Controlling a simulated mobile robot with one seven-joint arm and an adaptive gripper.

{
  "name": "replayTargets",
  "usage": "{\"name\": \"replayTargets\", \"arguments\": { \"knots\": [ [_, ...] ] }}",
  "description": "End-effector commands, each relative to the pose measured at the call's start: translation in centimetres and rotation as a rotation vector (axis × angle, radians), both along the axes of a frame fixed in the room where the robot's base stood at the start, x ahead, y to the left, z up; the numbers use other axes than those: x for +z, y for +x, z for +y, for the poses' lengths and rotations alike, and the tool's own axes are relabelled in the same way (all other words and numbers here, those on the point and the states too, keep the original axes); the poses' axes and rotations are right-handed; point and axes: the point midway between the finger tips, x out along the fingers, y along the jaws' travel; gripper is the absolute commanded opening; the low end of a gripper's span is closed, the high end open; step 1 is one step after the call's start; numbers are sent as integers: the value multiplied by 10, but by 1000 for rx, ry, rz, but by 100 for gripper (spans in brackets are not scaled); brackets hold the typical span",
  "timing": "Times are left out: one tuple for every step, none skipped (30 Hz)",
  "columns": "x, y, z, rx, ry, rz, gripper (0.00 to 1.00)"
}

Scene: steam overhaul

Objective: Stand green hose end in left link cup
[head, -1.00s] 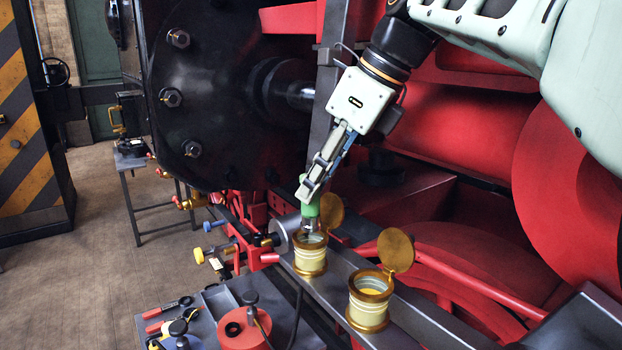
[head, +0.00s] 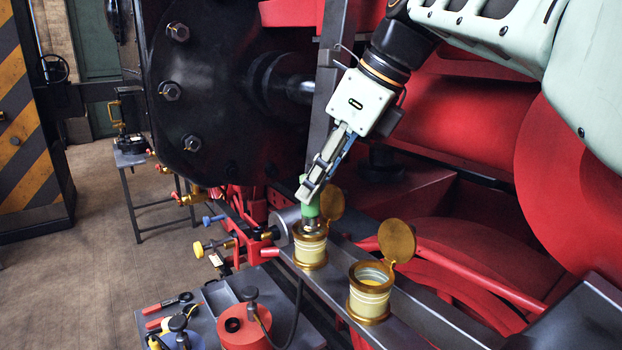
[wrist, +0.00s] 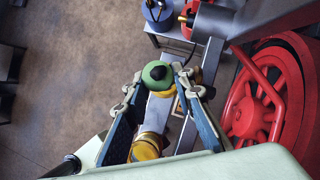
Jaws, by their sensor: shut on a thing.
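My gripper (head: 312,190) is shut on the green hose end (head: 309,208), which has a metal tip pointing down. The left link cup (head: 310,252), pale with gold rims, stands right under it with its gold lid (head: 331,201) swung open. The metal tip is at the cup's mouth; how deep it reaches I cannot tell. The right cup (head: 369,303) stands open beside it with its own raised lid (head: 397,240). In the wrist view the green hose end (wrist: 157,74) is between the two fingertips and hides most of the cup under it.
Both cups stand on a grey bar (head: 413,328). Red pipework and a red wheel (wrist: 254,112) lie close to the right. A tool table with a red can (head: 244,330) is at the lower left. The floor at the left is open.

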Motion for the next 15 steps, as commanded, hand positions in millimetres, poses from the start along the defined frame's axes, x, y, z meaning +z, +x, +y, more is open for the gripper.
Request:
{"name": "replayTargets", "arguments": {
  "knots": [
    [-2, 0, 0, 0, 1, -1, 0],
    [-3, 0, 0, 0, 1, 0, 0],
    [-4, 0, 0, 0, 1, 0, 0],
    [-5, 0, 0, 0, 1, 0, 0],
    [-6, 0, 0, 0, 2, -1, 0],
    [-7, 0, 0, 0, 2, -1, 0],
    [-8, 0, 0, 0, 2, -1, 0],
    [-9, 0, 0, 0, 2, -1, 0],
    [-10, 0, 0, 0, 2, -1, 0],
    [-11, 0, 0, 0, 2, -1, 0],
    [-12, 0, 0, 0, 2, -1, 0],
    [-13, 0, 0, 0, 2, -1, 0],
    [-14, 0, 0, 0, 2, -1, 0],
    [-15, 0, 0, 0, 2, -1, 0],
    [-16, 0, 0, 0, 2, 0, 0]
  ]
}}
